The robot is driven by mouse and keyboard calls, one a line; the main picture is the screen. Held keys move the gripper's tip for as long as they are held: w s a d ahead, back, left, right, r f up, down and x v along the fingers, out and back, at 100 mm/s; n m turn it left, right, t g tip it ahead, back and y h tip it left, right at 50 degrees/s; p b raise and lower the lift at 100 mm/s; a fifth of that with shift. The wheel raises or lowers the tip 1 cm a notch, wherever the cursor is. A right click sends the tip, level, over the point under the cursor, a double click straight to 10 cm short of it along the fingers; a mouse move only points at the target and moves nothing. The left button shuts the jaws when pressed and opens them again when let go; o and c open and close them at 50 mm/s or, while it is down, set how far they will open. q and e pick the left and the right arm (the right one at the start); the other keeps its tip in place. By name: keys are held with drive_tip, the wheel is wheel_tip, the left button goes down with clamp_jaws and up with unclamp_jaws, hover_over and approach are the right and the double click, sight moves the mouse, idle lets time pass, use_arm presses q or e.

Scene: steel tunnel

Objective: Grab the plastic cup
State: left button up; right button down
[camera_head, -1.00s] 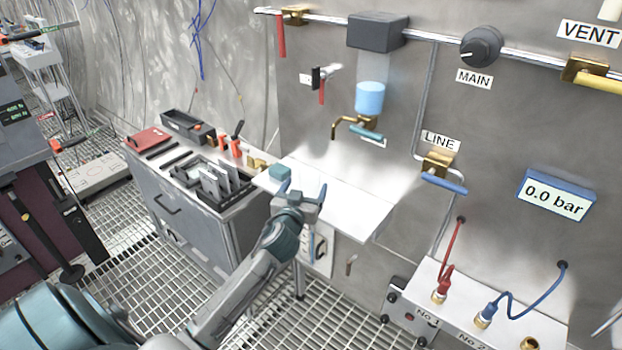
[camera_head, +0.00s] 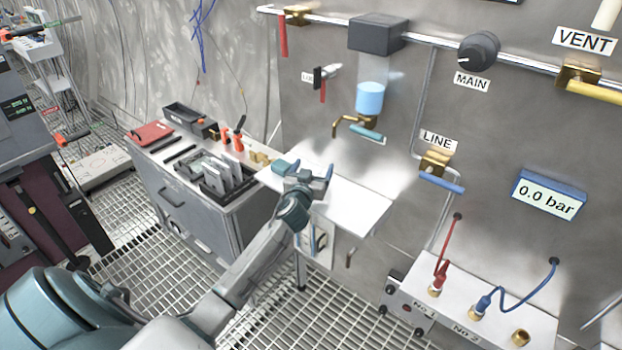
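I cannot clearly make out a plastic cup. A small teal object (camera_head: 279,166) sits at the left end of the white wall shelf (camera_head: 352,204), partly hidden by my gripper; I cannot tell whether it is the cup. My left gripper (camera_head: 306,174) is over the shelf's left part, its two fingers apart and nothing visible between them. A clear container with blue liquid (camera_head: 370,98) hangs under a grey box on the wall, above a brass tap (camera_head: 352,123) with a teal handle. My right gripper is not in view.
A grey cabinet (camera_head: 212,222) with a slotted holder (camera_head: 225,178), red case (camera_head: 151,132) and small tools stands left of the shelf. A white box (camera_head: 420,284) with red and blue hoses is at lower right. The shelf's right part is clear.

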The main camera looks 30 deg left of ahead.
use_arm(q)
drive_tip(key=c, duration=1)
drive_tip(key=shift+r, duration=0.15)
